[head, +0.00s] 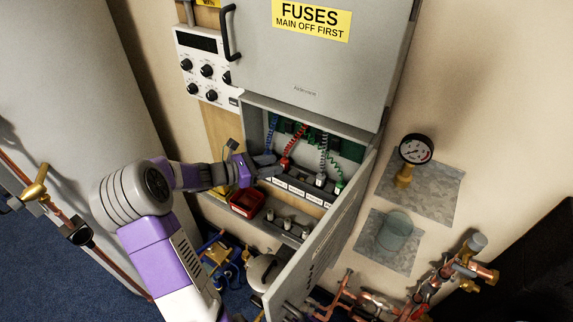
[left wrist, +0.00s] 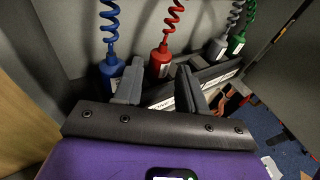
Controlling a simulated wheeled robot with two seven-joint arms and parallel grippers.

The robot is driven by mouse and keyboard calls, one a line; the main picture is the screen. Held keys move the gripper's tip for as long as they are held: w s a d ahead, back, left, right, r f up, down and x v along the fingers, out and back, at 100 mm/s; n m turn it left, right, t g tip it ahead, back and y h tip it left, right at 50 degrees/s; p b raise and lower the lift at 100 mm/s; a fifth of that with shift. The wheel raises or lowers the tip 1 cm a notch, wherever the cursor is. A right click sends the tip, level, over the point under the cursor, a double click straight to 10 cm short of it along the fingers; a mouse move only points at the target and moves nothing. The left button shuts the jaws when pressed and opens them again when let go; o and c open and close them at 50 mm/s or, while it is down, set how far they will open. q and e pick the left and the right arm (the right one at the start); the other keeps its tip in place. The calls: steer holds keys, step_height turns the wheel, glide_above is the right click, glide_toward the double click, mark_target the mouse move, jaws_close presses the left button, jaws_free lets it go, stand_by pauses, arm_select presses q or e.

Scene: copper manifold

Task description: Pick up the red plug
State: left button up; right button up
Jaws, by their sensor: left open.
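The red plug (head: 284,162) hangs on a coiled red cord inside the open lower compartment of the grey fuse cabinet. In the left wrist view the red plug (left wrist: 161,62) appears beyond and between my fingertips. My left gripper (head: 270,166) reaches into the compartment from the left. In the left wrist view the left gripper (left wrist: 160,78) is open, with one finger on each side of the line to the plug. I cannot tell whether a finger touches it. My right gripper is not in view.
A blue plug (left wrist: 112,70) is close left of my left finger. A grey plug (left wrist: 217,46) and a green plug (left wrist: 236,43) are to the right. A labelled strip (head: 297,188) runs below the plugs. A red bin (head: 247,203) and the open cabinet door (head: 322,245) are nearby.

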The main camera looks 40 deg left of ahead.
mark_target(285, 160)
arm_select(q)
steer(key=x, duration=0.4)
steer(key=shift+w+d+f+b, duration=0.1)
steer(key=shift+w+d+b, duration=0.1)
steer(key=shift+w+b, duration=0.15)
steer(key=c, duration=0.7)
steer(key=shift+r, duration=0.5)
steer(key=r, duration=0.1)
steer(key=p, duration=0.1)
steer(key=r, duration=0.1)
steer(key=shift+s+a+r, duration=0.3)
steer(key=shift+s+r, duration=0.05)
steer(key=shift+s, duration=0.05)
steer(key=f+v, duration=0.1)
steer(key=v, duration=0.4)
steer(key=f+p+v, duration=0.1)
steer(key=v, duration=0.5)
steer(key=f+v, duration=0.1)
steer(key=v, duration=0.4)
steer(key=shift+s+a+f+p, duration=0.15)
steer(key=shift+s+a+p, duration=0.15)
steer(key=shift+s, duration=0.35)
